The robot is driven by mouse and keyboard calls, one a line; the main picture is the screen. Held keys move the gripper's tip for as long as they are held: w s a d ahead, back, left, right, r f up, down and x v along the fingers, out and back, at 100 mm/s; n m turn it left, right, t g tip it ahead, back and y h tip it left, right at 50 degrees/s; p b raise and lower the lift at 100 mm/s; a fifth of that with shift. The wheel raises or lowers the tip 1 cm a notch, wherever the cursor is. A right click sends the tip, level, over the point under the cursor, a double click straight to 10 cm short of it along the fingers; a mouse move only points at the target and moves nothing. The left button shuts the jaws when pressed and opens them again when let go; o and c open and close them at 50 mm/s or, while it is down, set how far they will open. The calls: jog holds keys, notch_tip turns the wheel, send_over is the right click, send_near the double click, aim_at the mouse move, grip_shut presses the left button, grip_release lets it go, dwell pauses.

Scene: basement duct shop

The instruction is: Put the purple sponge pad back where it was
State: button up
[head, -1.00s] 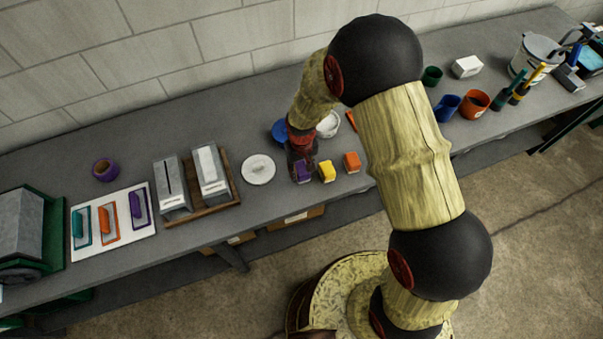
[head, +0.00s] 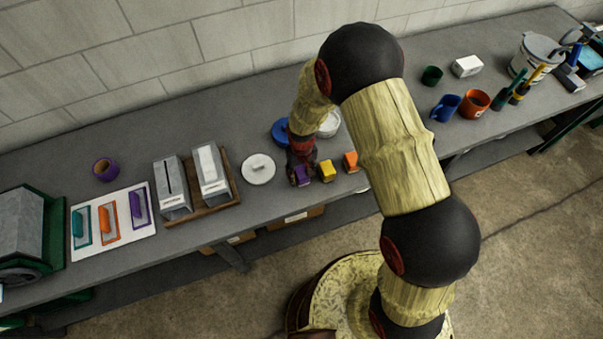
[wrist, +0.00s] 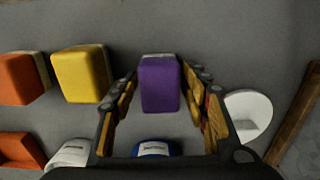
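The purple sponge pad (head: 301,175) stands on the grey bench at the left end of a short row, beside a yellow pad (head: 326,171) and an orange pad (head: 351,161). My gripper (head: 301,158) is low over the purple pad and partly hides it in the head view. In the wrist view the purple pad (wrist: 159,83) shows between the fingertips of my gripper (wrist: 158,78). The fingers are open, with a narrow gap visible at the left of the pad. Whether the right finger touches it is unclear.
Left of my gripper lie a round white lid (head: 258,169) and a wooden tray (head: 226,196) with two grey boxes. Further left is a white board (head: 84,246) with teal, orange and purple handled items, below a purple ring (head: 105,170). A blue item (head: 280,131) and white bowl (head: 329,124) are behind.

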jog(key=shift+o, duration=0.4)
notch_tip(320, 180, up, 13)
notch_tip(320, 180, up, 9)
jog(key=t, duration=0.1)
send_over(302, 172)
jog(key=d, duration=0.3)
jog(key=s+d+r+m+t, duration=0.1)
jog(key=s+d+r, duration=0.2)
jog(key=r, duration=0.3)
jog(key=s+d+r+m+t, duration=0.1)
jog(key=s+d+r, duration=0.15)
jog(key=r, duration=0.35)
jog(key=s+d+r+t, duration=0.1)
jog(key=s+d+r, duration=0.1)
jog(key=s+r, duration=0.2)
jog(key=s+d+r+m+t, duration=0.1)
jog(key=s+d+r, duration=0.2)
jog(key=s, duration=0.7)
notch_tip(302, 172, up, 2)
jog(key=shift+s+d+r+t, duration=0.25)
jog(key=shift+s+d+t, duration=0.05)
jog(key=shift+w, duration=0.1)
